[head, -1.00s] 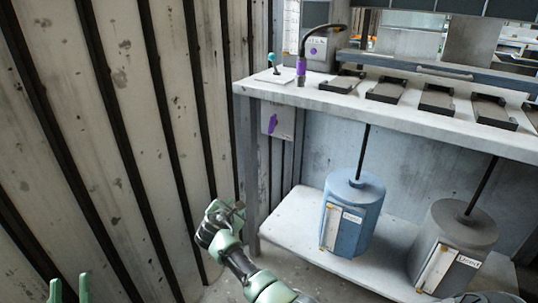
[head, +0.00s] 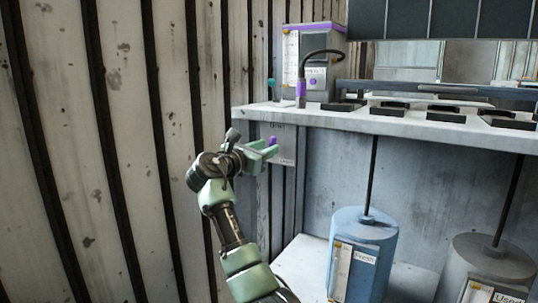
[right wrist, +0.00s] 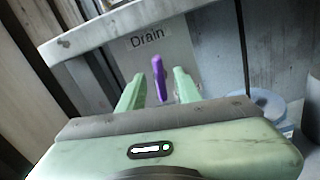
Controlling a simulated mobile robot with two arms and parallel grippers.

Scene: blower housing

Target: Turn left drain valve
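The drain valve has a purple handle (head: 272,141) on a grey plate (head: 287,157) under the left end of the worktop. In the right wrist view the purple handle (right wrist: 159,78) stands nearly upright, slightly tilted, below the word "Drain" on the plate (right wrist: 181,50). My right gripper (head: 266,150) is open and points at the plate. In the right wrist view its two green fingers (right wrist: 160,82) stand apart, with the handle showing in the gap between them. Contact with the handle cannot be told. My left gripper is not in view.
The worktop (head: 345,117) runs above the plate. Blue (head: 364,255) and grey (head: 490,268) drums with labels stand on the lower shelf. A corrugated wall (head: 90,150) is close on the left. A purple-collared hose (head: 301,95) stands on the worktop.

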